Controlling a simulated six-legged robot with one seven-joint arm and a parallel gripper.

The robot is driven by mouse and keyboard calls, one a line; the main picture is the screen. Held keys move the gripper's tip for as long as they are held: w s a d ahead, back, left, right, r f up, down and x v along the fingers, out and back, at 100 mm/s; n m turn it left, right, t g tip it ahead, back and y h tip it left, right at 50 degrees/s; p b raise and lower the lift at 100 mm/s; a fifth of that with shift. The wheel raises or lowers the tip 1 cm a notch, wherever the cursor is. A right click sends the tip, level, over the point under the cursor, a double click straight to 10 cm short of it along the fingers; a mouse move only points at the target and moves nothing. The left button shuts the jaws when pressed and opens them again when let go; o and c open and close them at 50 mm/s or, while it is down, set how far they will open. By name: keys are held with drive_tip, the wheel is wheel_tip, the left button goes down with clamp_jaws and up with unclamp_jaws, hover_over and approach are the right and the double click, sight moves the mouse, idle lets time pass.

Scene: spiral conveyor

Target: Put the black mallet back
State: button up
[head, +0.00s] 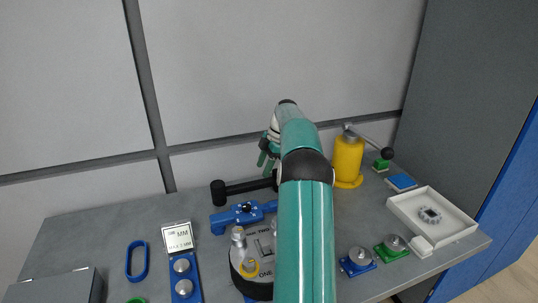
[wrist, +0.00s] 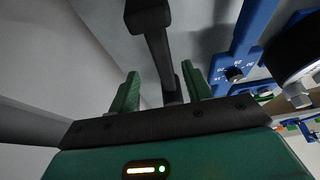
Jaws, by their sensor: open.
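The black mallet (head: 218,193) lies on the grey table at the back, its head to the left and its handle running right until my arm hides it. In the wrist view the mallet's handle (wrist: 158,50) runs down from the head at the top into the gap between my fingers. My gripper (wrist: 160,70) is open, with one green finger on each side of the handle in the picture; I see no finger closed on it. In the head view my gripper (head: 265,160) shows partly behind my arm, above the table near the handle. The handle's far end is hidden.
A blue clamp-like tool (head: 240,214) lies just in front of the mallet, by a round grey fixture (head: 240,268). A yellow press with a lever (head: 347,160) stands to the right. A white tray (head: 463,225) is far right. The wall is close behind.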

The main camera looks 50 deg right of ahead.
drive_tip(key=w+v, duration=0.1)
drive_tip(key=v, duration=0.4)
drive_tip(key=w+a+r+m+h, duration=0.1)
drive_tip(key=a+r, duration=0.4)
drive_tip(key=a, duration=0.3)
drive_tip(key=w+a+r+m+h, duration=0.15)
drive_tip(key=a+r, duration=0.25)
drive_tip(key=a, duration=0.5)
drive_tip(key=s+a+r+m, duration=0.2)
drive_tip(key=a, duration=0.5)
drive_tip(key=s+a+r+m, duration=0.1)
drive_tip(key=s+a+r, duration=0.2)
drive_tip(key=a, duration=0.5)
drive_tip(key=s+a+f+m+t, duration=0.1)
drive_tip(key=s+a+f+m, duration=0.2)
drive_tip(key=s+a, duration=0.5)
drive_tip(key=s+a+f+m+t+h, duration=0.1)
drive_tip(key=s+a+f+m, duration=0.3)
drive_tip(key=s+a, duration=0.5)
drive_tip(key=s+f+t, duration=0.1)
drive_tip(key=s, duration=0.3)
